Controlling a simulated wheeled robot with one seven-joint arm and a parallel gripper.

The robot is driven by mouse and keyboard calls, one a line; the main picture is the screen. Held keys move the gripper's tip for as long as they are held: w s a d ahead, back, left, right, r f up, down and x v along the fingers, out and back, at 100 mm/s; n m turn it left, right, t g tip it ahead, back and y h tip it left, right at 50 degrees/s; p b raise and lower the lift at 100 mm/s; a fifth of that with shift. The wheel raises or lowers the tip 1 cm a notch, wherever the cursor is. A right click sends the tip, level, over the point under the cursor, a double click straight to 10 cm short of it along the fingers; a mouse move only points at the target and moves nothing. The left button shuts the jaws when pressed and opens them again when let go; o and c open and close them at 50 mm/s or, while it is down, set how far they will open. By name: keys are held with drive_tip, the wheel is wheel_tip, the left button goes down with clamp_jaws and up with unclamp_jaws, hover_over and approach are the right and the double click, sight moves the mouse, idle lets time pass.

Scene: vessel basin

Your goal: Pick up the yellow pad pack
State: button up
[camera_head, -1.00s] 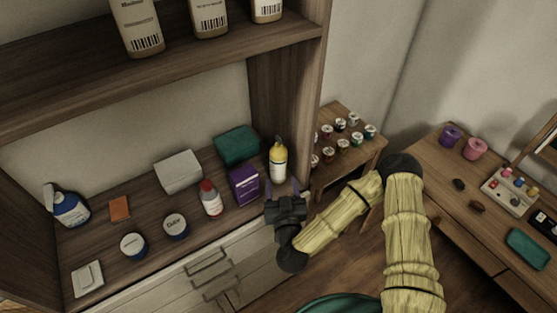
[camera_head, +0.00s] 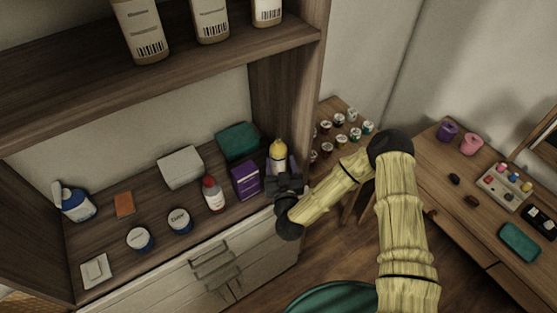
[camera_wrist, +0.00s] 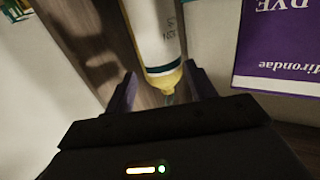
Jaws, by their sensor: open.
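The yellow pad pack (camera_head: 278,152) is a white and yellow cylinder with a gathered yellow end. It stands at the right end of the cabinet top, near the side panel. My gripper (camera_head: 284,181) is in front of it and hides its lower part. In the wrist view the pack (camera_wrist: 155,35) reaches with its yellow end toward the gap between the two dark fingers of my gripper (camera_wrist: 161,84). The fingers are apart, one to each side of that end. I cannot tell whether either finger touches it.
A purple dye box (camera_head: 246,180) stands close to the left of the pack; it also shows in the wrist view (camera_wrist: 278,55). A teal box (camera_head: 237,141) is behind. A red-capped bottle (camera_head: 213,195) stands farther left. The wooden side panel (camera_head: 278,110) is close on the right.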

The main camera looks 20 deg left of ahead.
sight(279, 159)
drive_tip(key=b+x, duration=0.1)
drive_tip(key=x, duration=0.4)
drive_tip(key=shift+w+a+f, duration=0.1)
drive_tip(key=shift+a, duration=0.05)
idle(0.3)
drive_tip(key=c, duration=0.6)
